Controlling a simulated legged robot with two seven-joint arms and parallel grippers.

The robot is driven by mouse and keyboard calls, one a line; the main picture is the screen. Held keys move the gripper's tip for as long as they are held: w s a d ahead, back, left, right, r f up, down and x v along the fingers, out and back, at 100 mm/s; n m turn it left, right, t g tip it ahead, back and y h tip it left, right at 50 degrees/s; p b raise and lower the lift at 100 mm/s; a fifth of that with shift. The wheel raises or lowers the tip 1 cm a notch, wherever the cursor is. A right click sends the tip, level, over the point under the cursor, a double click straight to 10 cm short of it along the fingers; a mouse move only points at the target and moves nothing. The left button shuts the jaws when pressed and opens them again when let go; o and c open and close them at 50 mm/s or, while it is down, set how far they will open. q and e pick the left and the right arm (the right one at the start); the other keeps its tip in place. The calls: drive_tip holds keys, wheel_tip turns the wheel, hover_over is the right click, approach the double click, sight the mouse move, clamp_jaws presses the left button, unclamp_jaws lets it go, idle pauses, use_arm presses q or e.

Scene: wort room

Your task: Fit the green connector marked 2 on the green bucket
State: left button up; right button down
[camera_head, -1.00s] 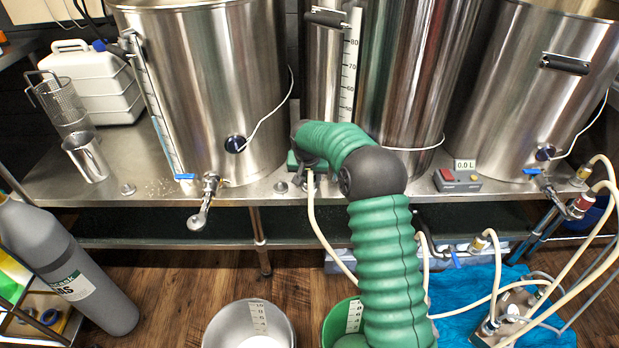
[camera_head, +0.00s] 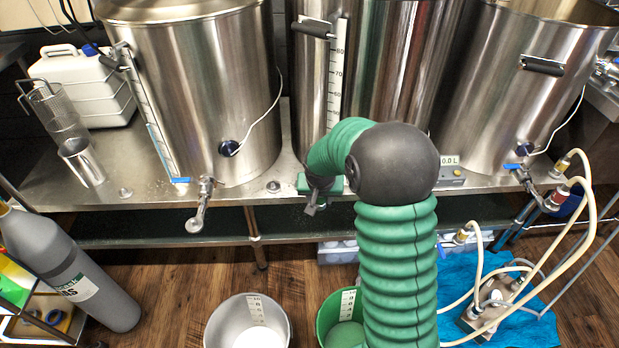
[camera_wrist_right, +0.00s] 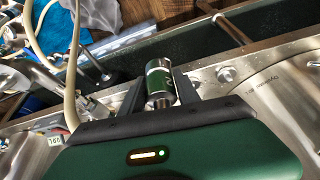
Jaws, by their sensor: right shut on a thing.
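My right gripper (camera_head: 313,200) is over the front edge of the steel bench, left of the right arm's dark elbow. In the right wrist view its two dark fingers (camera_wrist_right: 160,92) are shut on a short metal cylinder with a green band, the green connector (camera_wrist_right: 160,80). I cannot read a number on it. In the head view the arm and gripper hide most of the connector. The green bucket (camera_head: 325,318) stands on the floor below, partly covered by my right arm, well apart from the gripper. My left gripper is not in view.
A steel bucket (camera_head: 214,325) stands left of the green one. Large steel kettles (camera_head: 215,90) line the bench (camera_head: 110,195), with a tap (camera_head: 203,205) jutting forward. Hoses and a pump (camera_head: 485,310) on a blue cloth (camera_head: 540,335) lie right. A grey cylinder (camera_head: 90,285) stands left.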

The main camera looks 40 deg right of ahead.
drive_tip(key=shift+s+a, duration=0.2)
drive_tip(key=shift+s, duration=0.3)
drive_tip(key=shift+s+a, duration=0.15)
drive_tip(key=shift+s, duration=0.35)
wheel_tip(320, 180, up, 5)
drive_tip(key=p, duration=0.4)
drive_tip(key=shift+f, duration=0.2)
